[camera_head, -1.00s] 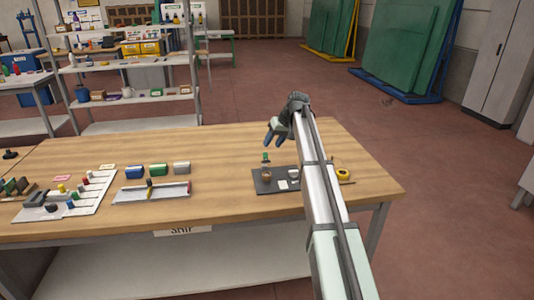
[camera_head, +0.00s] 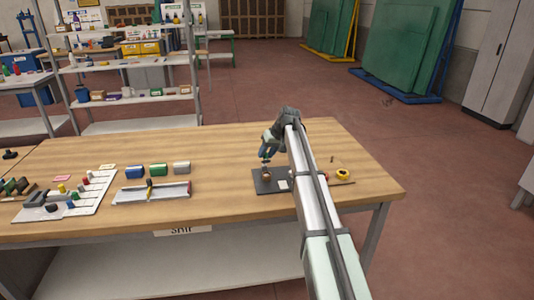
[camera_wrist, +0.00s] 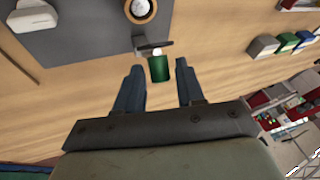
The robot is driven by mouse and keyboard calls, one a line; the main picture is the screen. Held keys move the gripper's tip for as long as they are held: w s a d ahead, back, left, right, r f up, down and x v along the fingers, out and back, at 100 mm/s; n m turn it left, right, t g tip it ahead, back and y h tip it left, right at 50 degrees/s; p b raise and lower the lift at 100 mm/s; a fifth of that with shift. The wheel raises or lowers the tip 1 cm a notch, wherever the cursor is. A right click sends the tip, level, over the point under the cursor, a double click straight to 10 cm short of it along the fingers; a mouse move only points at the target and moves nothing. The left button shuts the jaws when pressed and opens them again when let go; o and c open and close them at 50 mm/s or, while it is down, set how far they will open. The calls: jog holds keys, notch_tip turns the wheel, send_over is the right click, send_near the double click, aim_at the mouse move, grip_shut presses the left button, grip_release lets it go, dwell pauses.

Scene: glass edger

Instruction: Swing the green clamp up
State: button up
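The green clamp (camera_wrist: 159,68) shows in the wrist view as a green grip at the end of a short dark arm with a pale joint. It lies between and just beyond the tips of my gripper (camera_wrist: 158,65). The two blue fingers are apart, one on each side of it, and I see no contact. In the head view my gripper (camera_head: 265,156) hangs just above the dark base plate (camera_head: 262,185) and hides most of the clamp. A small brown round part (camera_head: 266,175) sits on the plate below the fingers; it also shows in the wrist view (camera_wrist: 141,10).
A grey tray (camera_head: 150,193) and several coloured blocks (camera_head: 158,170) stand to the left. The wooden table (camera_head: 220,150) is clear behind the plate.

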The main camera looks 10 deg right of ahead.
grip_shut()
jog(key=shift+w, duration=0.1)
dwell(0.3)
jog(key=w+g, duration=0.2)
jog(key=g, duration=0.1)
jog(key=shift+w+r+m, duration=0.3)
jog(key=shift+w+m, duration=0.1)
jog(key=shift+w+g, duration=0.2)
jog(key=shift+g, duration=0.4)
jog(key=shift+o, duration=1)
grip_release()
